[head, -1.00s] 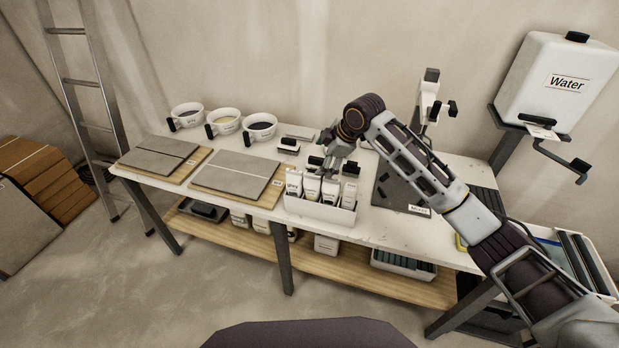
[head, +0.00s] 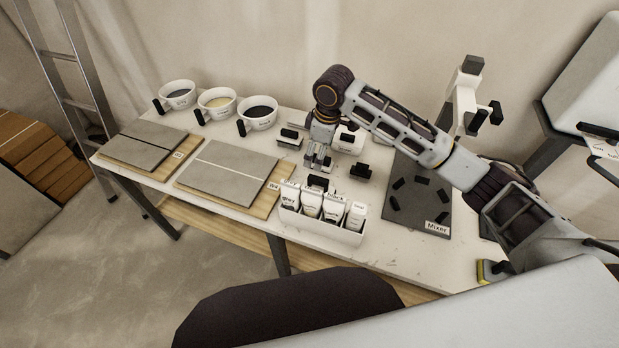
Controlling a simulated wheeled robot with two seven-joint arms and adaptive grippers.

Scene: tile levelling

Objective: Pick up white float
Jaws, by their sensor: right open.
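A dark block with a black handle (head: 361,173) lies to the right of the gripper. A white item (head: 351,141) behind my right forearm is partly hidden. My left gripper is not in view.
A white caddy (head: 318,230) of labelled bottles stands in front of the gripper. Grey tiles on boards (head: 223,171) lie left, with white cups (head: 257,113) behind. A dark mixer stand (head: 422,205) is right, near my forearm. The table (head: 375,240) is clear right of the caddy.

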